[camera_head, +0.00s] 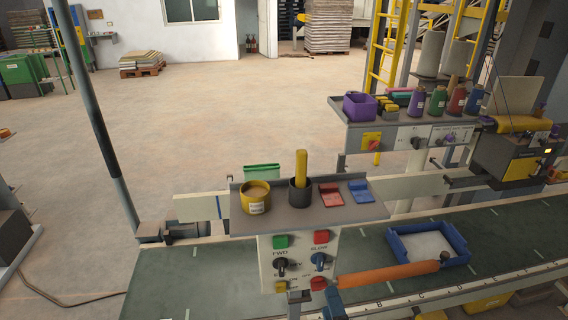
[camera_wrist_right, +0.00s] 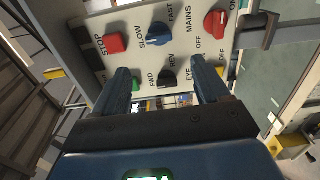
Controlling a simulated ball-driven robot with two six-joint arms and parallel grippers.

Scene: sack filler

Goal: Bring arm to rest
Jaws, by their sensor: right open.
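My right gripper (camera_wrist_right: 164,85) shows in the right wrist view with its two dark fingers apart and nothing between them. It faces the white control panel (camera_wrist_right: 135,25), with the black FWD/REV knob (camera_wrist_right: 161,80) showing beyond the gap between the fingers. I cannot tell whether a finger touches the panel. My left gripper is in neither view.
A shelf (camera_head: 290,222) above the panel holds a yellow pot (camera_head: 257,199), a dark cup (camera_head: 300,193) and red and blue pieces. Open floor lies beyond.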

